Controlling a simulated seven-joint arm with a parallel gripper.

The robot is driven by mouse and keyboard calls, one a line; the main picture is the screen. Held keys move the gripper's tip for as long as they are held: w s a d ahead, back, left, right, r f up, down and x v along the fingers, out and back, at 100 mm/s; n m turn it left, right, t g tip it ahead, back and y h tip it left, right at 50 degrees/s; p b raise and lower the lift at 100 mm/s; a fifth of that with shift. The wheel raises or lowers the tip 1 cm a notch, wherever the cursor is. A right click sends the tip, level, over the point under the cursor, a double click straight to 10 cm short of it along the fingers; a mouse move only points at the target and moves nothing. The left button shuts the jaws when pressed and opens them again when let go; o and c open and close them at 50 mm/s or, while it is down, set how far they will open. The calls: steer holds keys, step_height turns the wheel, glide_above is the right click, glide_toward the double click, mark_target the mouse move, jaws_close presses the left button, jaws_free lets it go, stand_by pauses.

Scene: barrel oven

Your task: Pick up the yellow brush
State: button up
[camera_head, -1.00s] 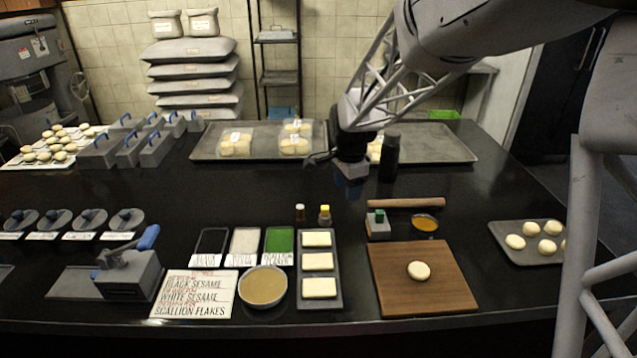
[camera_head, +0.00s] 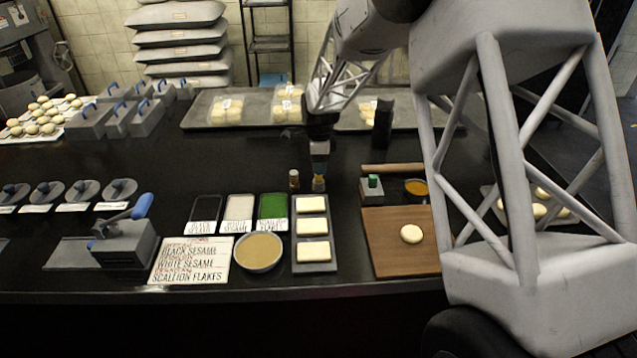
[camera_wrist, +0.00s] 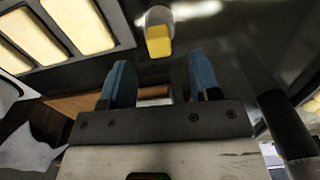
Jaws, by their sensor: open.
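In the wrist view the yellow item (camera_wrist: 158,44) shows a yellow block and a pale round part. It is the only yellow tool-like thing near my gripper; I cannot make out bristles. My gripper (camera_head: 319,158) is just behind and above it in the head view. In the wrist view my gripper (camera_wrist: 160,82) is open, with nothing between its two blue fingers, and the yellow item lies ahead of the gap between them.
The grey tray (camera_head: 315,270) holds pale slabs in front. A green-topped block (camera_head: 372,188), rolling pin (camera_head: 392,169), orange-filled bowl (camera_head: 417,188) and wooden board (camera_head: 386,257) are right. A dark cylinder (camera_head: 383,123) stands behind.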

mark_target(319, 182)
steer(key=shift+f, duration=1.3)
steer(key=shift+a+f, duration=0.15)
steer(key=shift+f, duration=2.45)
steer(key=c, duration=0.7)
